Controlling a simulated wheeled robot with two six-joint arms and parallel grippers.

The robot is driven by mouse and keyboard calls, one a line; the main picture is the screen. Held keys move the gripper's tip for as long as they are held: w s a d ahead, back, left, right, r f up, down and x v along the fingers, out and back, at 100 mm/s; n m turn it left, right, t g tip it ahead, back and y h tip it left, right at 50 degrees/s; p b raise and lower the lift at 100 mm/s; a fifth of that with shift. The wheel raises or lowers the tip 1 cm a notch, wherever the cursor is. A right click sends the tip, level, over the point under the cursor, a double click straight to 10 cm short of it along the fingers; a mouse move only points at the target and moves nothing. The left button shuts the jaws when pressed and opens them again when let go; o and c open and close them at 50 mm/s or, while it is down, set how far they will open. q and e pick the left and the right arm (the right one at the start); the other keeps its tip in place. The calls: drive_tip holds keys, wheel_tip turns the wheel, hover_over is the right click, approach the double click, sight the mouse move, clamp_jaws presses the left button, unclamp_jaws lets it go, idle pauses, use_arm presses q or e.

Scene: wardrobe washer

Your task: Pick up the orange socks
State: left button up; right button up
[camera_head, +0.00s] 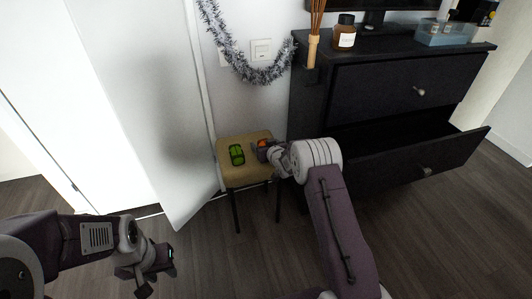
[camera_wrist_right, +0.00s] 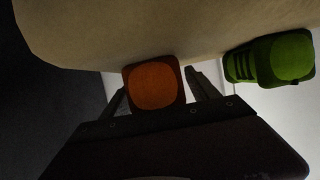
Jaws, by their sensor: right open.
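The orange socks (camera_head: 262,143) are a small rolled bundle on the seat of a tan stool (camera_head: 244,178). In the right wrist view the orange socks (camera_wrist_right: 154,86) sit between the two fingers of my right gripper (camera_wrist_right: 158,92). The fingers stand apart, one on each side of the bundle. In the head view my right gripper (camera_head: 267,149) is at the right side of the seat and partly hides the socks. My left gripper (camera_head: 157,275) is at the lower left, away from the stool; its finger gap is unclear.
A green rolled bundle (camera_head: 237,154) lies on the seat left of the orange socks. A black dresser (camera_head: 360,95) with its lower drawer (camera_head: 415,165) pulled out stands right of the stool. A white door (camera_head: 150,100) is at the left. Floor in front is clear.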

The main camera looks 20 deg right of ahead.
sight(264, 141)
drive_tip(key=c, duration=1.4)
drive_tip(key=shift+r, duration=0.1)
drive_tip(key=shift+c, duration=0.2)
wheel_tip(264, 141, up, 5)
drive_tip(key=p, duration=0.3)
drive_tip(key=s+d+r+p, duration=0.5)
drive_tip(key=s+d+r, duration=0.1)
drive_tip(key=s+d, duration=0.2)
drive_tip(key=shift+d+p, duration=0.3)
drive_tip(key=shift+p, duration=0.05)
